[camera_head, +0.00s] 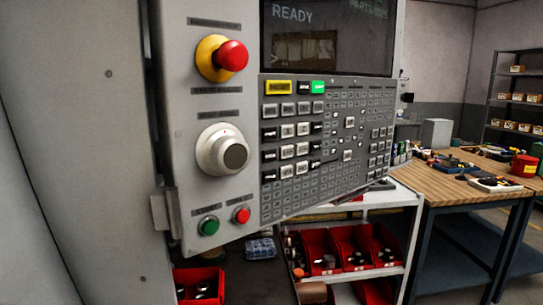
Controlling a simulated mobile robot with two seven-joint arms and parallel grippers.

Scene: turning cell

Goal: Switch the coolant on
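The machine's control panel (187,110) fills the middle of the head view, close in front of me. Its screen (328,38) reads READY. Below the screen is a keypad (330,130) with many small keys, one yellow, one green, some white and black. The key labels are too small to read, so I cannot tell which one is for coolant. On the left strip are a red emergency button (231,56) on a yellow collar, a grey-white rotary knob (224,150), a green button (208,226) and a red button (241,215). Neither gripper is in view.
A plain grey machine wall (75,130) stands at the left. Below the panel a white shelf cart (405,197) holds red bins (357,248). At the right a wooden workbench (455,187) carries tools, with a shelf rack (515,95) of small boxes behind.

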